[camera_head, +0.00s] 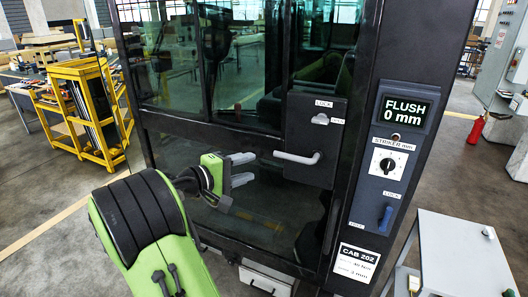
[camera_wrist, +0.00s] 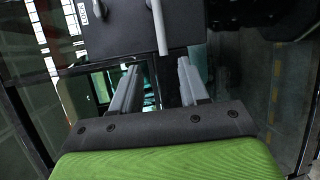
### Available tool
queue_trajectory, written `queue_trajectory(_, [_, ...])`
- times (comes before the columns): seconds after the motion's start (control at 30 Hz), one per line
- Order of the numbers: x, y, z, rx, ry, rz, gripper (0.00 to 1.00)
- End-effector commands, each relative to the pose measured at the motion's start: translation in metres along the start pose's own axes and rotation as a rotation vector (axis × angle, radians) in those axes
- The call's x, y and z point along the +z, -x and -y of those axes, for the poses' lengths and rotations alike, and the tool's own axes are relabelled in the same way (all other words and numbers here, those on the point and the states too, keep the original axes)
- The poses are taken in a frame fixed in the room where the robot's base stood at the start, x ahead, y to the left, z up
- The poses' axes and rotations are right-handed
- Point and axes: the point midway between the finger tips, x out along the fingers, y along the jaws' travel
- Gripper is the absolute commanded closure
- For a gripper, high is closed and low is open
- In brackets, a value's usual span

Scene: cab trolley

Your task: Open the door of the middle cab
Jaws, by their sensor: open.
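The cab door (camera_head: 230,180) is a dark-framed glass panel that looks closed against its frame. Its black lock plate (camera_head: 314,140) carries a grey lever handle (camera_head: 298,157) pointing left and a small lock knob (camera_head: 320,118) above. My gripper (camera_head: 248,168) is open and empty, just left of the handle, its two grey fingers pointing right. In the wrist view the fingers (camera_wrist: 160,85) are spread, with the handle (camera_wrist: 158,28) ahead of them and apart from them. The lock plate (camera_wrist: 125,30) shows behind it. A label on the post reads CAB 202 (camera_head: 354,262).
The right post holds a display (camera_head: 405,109) reading "FLUSH 0 mm", a striker dial (camera_head: 387,165) and a blue lock lever (camera_head: 385,219). A grey cabinet (camera_head: 465,255) stands at lower right. A yellow trolley (camera_head: 90,110) stands at left on open floor.

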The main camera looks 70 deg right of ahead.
Motion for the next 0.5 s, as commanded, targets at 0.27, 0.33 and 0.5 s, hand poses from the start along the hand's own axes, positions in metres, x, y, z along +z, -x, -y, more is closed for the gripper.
queue_trajectory(0.27, [0.002, -0.045, 0.002, -0.006, -0.004, 0.006, 0.56])
queue_trajectory(0.33, [0.002, -0.061, 0.001, -0.006, -0.004, 0.007, 0.56])
queue_trajectory(0.5, [0.002, -0.104, 0.001, -0.007, -0.005, 0.005, 0.56])
